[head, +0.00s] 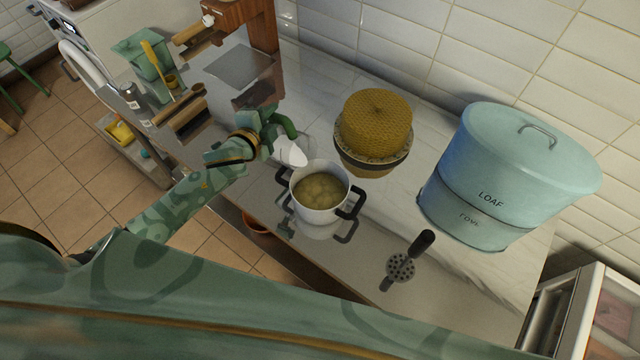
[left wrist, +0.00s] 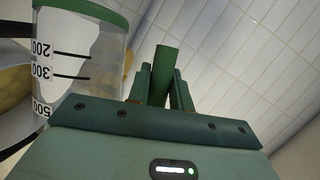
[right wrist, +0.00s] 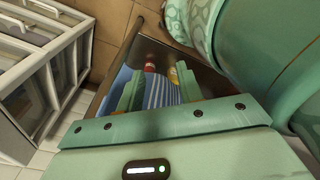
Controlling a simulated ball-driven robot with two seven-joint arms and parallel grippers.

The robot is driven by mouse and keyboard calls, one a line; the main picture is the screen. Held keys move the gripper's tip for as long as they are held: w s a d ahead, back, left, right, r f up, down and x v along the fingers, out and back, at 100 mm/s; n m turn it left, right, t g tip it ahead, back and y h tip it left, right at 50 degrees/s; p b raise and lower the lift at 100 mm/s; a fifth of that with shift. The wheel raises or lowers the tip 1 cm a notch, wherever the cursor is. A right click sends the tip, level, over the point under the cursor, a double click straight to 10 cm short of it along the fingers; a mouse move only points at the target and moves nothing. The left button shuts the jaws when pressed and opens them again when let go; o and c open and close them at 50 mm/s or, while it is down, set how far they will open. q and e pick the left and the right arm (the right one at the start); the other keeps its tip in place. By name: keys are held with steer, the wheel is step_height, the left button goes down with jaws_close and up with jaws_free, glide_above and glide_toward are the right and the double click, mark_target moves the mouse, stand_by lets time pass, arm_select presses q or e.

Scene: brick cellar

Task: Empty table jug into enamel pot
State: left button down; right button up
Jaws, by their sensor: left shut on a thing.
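The enamel pot (head: 311,214) is white with dark handles and stands on the counter. Pale yellow lumps, like potatoes, fill much of it. My left gripper (head: 273,128) is shut on the green handle of the table jug (head: 290,153), just behind and left of the pot. The jug is clear with a green rim and black measuring marks, and white contents show in it. It looks tilted towards the pot's rim; I cannot make out a stream. In the left wrist view the jug (left wrist: 105,45) is at the left. My right gripper (right wrist: 158,88) is open and empty.
A yellow woven-patterned dome (head: 375,122) on a stand is behind the pot. A big blue bread bin (head: 515,165) is to the right. A masher (head: 402,268) lies in front. A wooden stand (head: 262,35) and green container (head: 140,55) are at the back left. A striped cloth (right wrist: 160,92) shows below my right gripper.

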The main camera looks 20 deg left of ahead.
mark_target(286, 121)
arm_select(q)
steer(key=shift+s+d+r+m+t+b, duration=0.1)
steer(key=shift+s+d+r+m+b, duration=0.15)
steer(key=shift+d, duration=0.3)
steer(key=shift+s+d+r+m+t+b, duration=0.1)
steer(key=shift+s+d+r+m+b, duration=0.15)
steer(key=shift+d, duration=0.3)
steer(key=shift+s+d+r+m+t+b, duration=0.15)
steer(key=shift+d+r+m, duration=0.1)
steer(key=shift+d, duration=0.3)
steer(key=shift+d+r+y, duration=0.1)
steer(key=shift+d+y, duration=0.1)
steer(key=shift+y, duration=0.2)
steer(key=shift+s+d+r+m, duration=0.2)
steer(key=shift+s+d+m, duration=0.05)
steer(key=shift+d, duration=0.1)
